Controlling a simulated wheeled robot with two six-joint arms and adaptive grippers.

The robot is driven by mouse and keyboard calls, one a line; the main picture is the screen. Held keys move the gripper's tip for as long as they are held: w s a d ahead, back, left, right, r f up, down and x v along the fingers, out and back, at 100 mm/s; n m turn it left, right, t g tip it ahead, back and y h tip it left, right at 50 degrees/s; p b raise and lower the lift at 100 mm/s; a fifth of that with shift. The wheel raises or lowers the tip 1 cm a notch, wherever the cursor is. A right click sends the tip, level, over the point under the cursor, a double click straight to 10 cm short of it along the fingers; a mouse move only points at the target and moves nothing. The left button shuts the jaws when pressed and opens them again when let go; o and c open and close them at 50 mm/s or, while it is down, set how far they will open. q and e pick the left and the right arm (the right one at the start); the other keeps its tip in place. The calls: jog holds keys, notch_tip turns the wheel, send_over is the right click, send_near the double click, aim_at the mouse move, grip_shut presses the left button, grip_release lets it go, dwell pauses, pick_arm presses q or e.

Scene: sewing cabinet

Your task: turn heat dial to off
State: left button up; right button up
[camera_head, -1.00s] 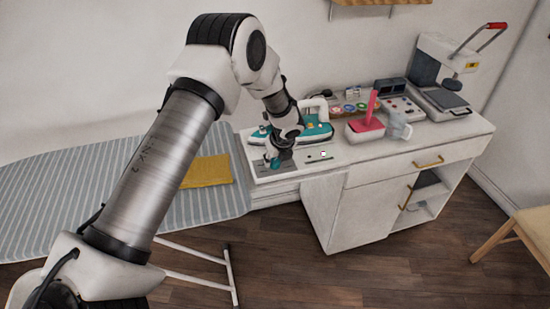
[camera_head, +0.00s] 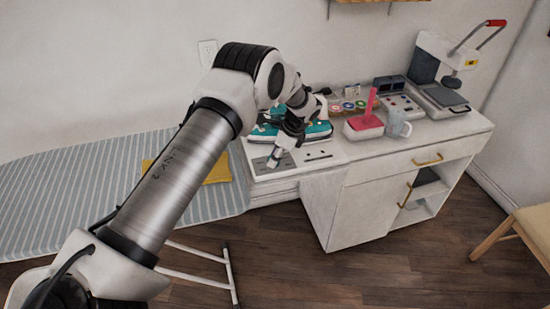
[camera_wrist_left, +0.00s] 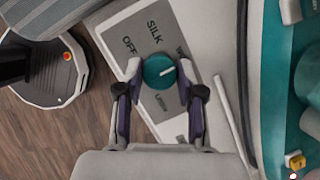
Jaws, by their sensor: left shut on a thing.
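The heat dial (camera_wrist_left: 159,70) is a round teal knob with a white pointer line, seen in the left wrist view. It sits on a grey label plate (camera_wrist_left: 128,28) printed with OFF, SILK, a partly hidden word starting with W, and another partly hidden word. The pointer aims right and slightly up in that view, away from OFF. My left gripper (camera_wrist_left: 160,72) is shut on the dial, one fingertip on each side. In the head view, my left gripper (camera_head: 273,161) is down at the control panel, hiding the dial. My right gripper is not in view.
A teal iron (camera_head: 318,129) stands close behind the panel. The striped ironing board (camera_head: 100,190) with a yellow cloth (camera_head: 218,172) is at left.

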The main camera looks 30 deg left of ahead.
pick_arm(q)
jog(key=n, duration=0.1)
jog(key=n+g+b, duration=0.1)
jog(key=n, duration=0.1)
jog(key=shift+f+n+h, duration=0.2)
jog(key=shift+n+h, duration=0.1)
jog(key=n+g+h+b, duration=0.1)
jog(key=n, duration=0.2)
jog(key=shift+w+a+n+b, duration=0.1)
jog(key=shift+n+b, duration=0.2)
jog(key=shift+b, duration=0.1)
jog(key=n+h+b, duration=0.1)
jog(key=n, duration=0.2)
jog(key=shift+n+g, duration=0.4)
jog(key=n+h+b, duration=0.1)
jog(key=n, duration=0.1)
jog(key=shift+a+n+h, duration=0.1)
jog(key=shift+n+h, duration=0.2)
jog(key=n+h, duration=0.1)
jog(key=n, duration=0.3)
jog(key=shift+a+r+n+h, duration=0.1)
jog(key=shift+n+h, duration=0.2)
jog(key=shift+h, duration=0.1)
jog(key=n, duration=0.2)
jog(key=shift+n+t+h, duration=0.3)
jog(key=shift+h, duration=0.1)
jog(key=shift+n+t+h+p, duration=0.4)
jog(key=shift+n+p, duration=0.25)
jog(key=shift+n, duration=0.75)
jog(key=shift+a, duration=0.1)
